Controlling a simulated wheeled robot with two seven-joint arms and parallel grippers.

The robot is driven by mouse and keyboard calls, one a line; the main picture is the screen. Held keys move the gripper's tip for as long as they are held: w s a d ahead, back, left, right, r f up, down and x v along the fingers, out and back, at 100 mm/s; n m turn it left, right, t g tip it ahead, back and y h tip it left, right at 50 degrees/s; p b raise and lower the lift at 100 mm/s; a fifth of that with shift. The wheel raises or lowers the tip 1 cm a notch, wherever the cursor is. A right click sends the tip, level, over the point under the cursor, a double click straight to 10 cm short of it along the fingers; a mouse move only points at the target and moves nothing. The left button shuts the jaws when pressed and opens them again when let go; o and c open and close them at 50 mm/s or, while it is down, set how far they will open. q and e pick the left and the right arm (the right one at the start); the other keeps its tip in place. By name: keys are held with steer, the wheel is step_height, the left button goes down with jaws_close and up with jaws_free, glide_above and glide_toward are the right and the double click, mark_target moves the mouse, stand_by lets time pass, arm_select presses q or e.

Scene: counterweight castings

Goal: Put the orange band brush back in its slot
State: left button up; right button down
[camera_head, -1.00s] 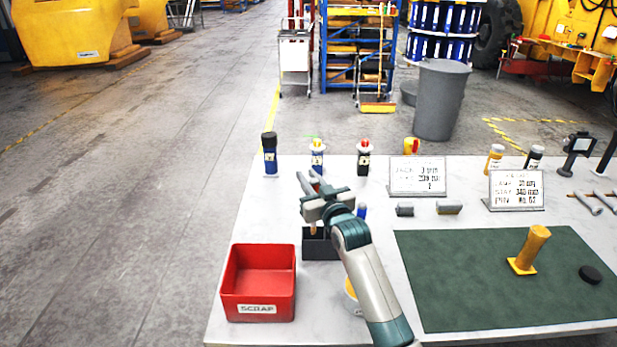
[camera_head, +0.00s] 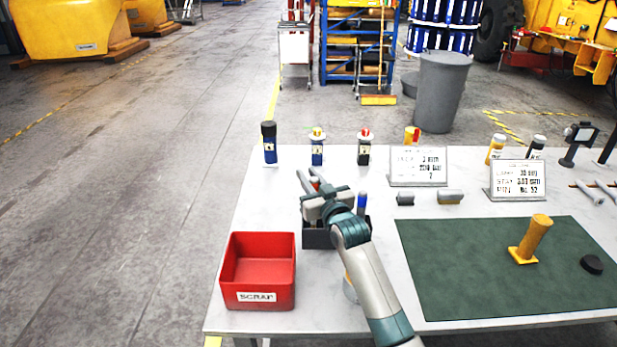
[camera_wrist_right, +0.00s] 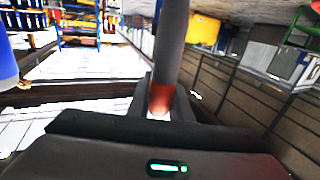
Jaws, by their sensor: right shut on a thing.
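My right gripper (camera_head: 318,190) is shut on the orange band brush, over the black slotted holder (camera_head: 320,240). In the right wrist view the brush (camera_wrist_right: 170,45) is a dark grey shaft with an orange band (camera_wrist_right: 160,98) close to the jaws. In the head view my gripper and arm hide most of the brush and part of the holder. I cannot tell how far the brush is inside a slot. A blue-topped item (camera_head: 362,202) stands at the holder's right side. My left gripper is not in view.
A red scrap bin (camera_head: 258,297) stands at the front left. Several bottles, such as a blue one (camera_head: 269,145), line the back edge. Signs (camera_head: 418,163) and small grey blocks (camera_head: 450,197) lie to the right, with a green mat (camera_head: 480,270) holding a yellow casting (camera_head: 533,238).

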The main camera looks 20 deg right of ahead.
arm_select(q)
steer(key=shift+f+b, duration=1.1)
steer(key=shift+b, duration=0.05)
arm_select(e)
steer(key=shift+f, duration=2.2)
steer(key=c, duration=1.5)
jaws_free()
steer(key=shift+s, duration=0.1)
steer(key=s, duration=0.2)
steer(key=s+b, duration=0.1)
steer(key=s, duration=0.3)
steer(key=shift+s+d+f, duration=0.15)
steer(key=shift+s+d, duration=0.2)
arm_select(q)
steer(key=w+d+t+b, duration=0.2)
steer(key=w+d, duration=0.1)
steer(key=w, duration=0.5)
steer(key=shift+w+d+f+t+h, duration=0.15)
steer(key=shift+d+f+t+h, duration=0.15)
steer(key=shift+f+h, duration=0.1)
arm_select(e)
steer(key=s, duration=0.7)
steer(key=s+d, duration=0.1)
steer(key=s, duration=0.2)
steer(key=shift+s+d, duration=0.1)
steer(key=shift+s, duration=0.15)
